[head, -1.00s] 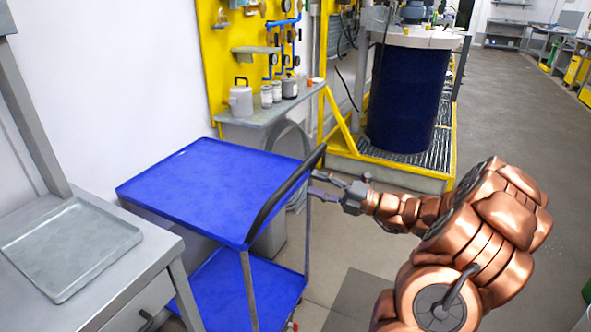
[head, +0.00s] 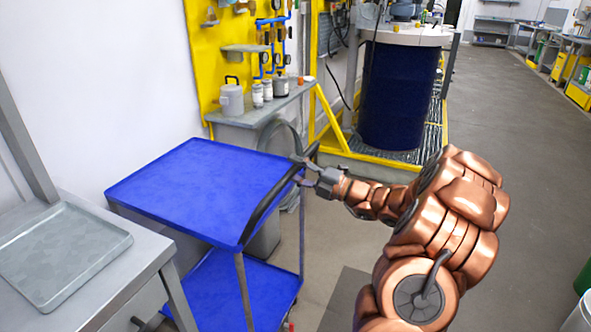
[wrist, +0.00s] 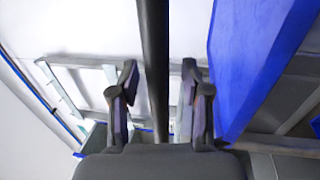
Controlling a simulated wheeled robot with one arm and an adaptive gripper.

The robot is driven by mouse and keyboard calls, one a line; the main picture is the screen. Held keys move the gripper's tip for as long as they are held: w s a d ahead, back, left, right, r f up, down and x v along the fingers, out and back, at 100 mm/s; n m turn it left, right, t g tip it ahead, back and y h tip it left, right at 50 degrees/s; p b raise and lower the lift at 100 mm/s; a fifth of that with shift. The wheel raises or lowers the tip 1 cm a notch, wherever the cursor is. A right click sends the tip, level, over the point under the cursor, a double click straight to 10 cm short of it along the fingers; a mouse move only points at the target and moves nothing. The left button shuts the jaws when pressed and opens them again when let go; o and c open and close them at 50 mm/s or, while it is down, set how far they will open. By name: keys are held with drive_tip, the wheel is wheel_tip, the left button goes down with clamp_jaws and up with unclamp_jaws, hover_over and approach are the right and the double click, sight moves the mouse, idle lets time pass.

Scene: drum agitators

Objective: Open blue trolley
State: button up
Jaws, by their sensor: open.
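The blue trolley (head: 200,180) stands left of centre in the head view, with a flat top shelf and a lower shelf (head: 240,287). Its black handle bar (head: 262,215) runs along the right side of the top. My gripper (head: 302,172) is at the far end of this handle. In the wrist view, my gripper (wrist: 160,100) is open, with one finger on each side of the black handle (wrist: 153,60). A gap shows on both sides of the bar. The blue trolley edge (wrist: 255,65) is at the right of the wrist view.
A grey table with a metal tray (head: 60,252) stands at the left, close to the trolley. A grey shelf with bottles (head: 265,112) is behind it. A dark blue drum (head: 398,95) stands in a yellow frame at the back. The floor to the right (head: 525,180) is clear.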

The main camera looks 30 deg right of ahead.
clamp_jaws()
idle(0.4)
